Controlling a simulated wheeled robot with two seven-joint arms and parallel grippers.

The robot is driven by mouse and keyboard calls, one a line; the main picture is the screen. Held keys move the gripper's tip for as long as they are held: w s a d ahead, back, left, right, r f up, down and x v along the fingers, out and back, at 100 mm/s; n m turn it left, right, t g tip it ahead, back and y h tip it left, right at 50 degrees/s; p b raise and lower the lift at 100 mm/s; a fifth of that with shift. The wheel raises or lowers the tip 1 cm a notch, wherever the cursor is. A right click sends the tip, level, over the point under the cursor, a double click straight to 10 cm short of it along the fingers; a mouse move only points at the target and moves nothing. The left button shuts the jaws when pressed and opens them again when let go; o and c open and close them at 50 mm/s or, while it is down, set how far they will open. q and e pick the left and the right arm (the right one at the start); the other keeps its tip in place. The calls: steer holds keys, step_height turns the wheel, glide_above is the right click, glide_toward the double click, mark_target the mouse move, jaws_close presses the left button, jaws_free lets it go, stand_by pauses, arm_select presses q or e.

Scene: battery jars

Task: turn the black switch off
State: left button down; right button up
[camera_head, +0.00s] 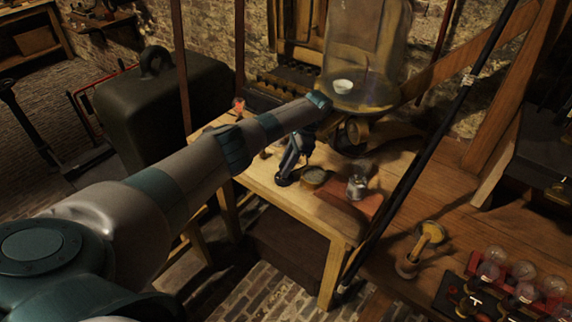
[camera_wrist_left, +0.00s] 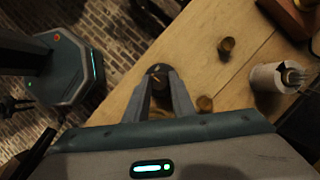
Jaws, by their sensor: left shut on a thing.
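The black switch (camera_wrist_left: 157,71) is a small dark round piece with a brass-coloured mark, on the wooden table by its front edge. In the left wrist view my left gripper (camera_wrist_left: 160,92) reaches down to it, with its two fingers closed in on its near side. Fingers hide part of the switch, so its lever position cannot be told. In the head view my left gripper (camera_head: 288,174) points down at the table, over the dark switch (camera_head: 283,183). My right gripper is not in view.
A pale jar (camera_wrist_left: 268,78) stands right of the switch; it shows as a glass jar (camera_head: 357,187) in the head view. Small brass pieces (camera_wrist_left: 226,46) stand near the gripper. A glass-domed apparatus (camera_head: 365,60) stands behind. Several glass bulbs (camera_head: 525,270) sit at lower right.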

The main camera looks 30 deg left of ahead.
arm_select(q)
steer(key=n+h+b, duration=0.1)
steer(key=n, duration=0.2)
steer(key=shift+w+f+n+g, duration=0.1)
steer(key=shift+n+g, duration=0.3)
steer(key=n, duration=0.1)
steer(key=n+h+b, duration=0.1)
steer(key=n, duration=0.1)
steer(key=shift+a+h, duration=0.2)
steer(key=shift+h, duration=0.1)
steer(key=shift+n+b, duration=0.35)
steer(key=shift+n, duration=0.15)
steer(key=shift+w+r, duration=0.1)
steer(key=shift+r, duration=0.1)
steer(key=c, duration=1.5)
jaws_free()
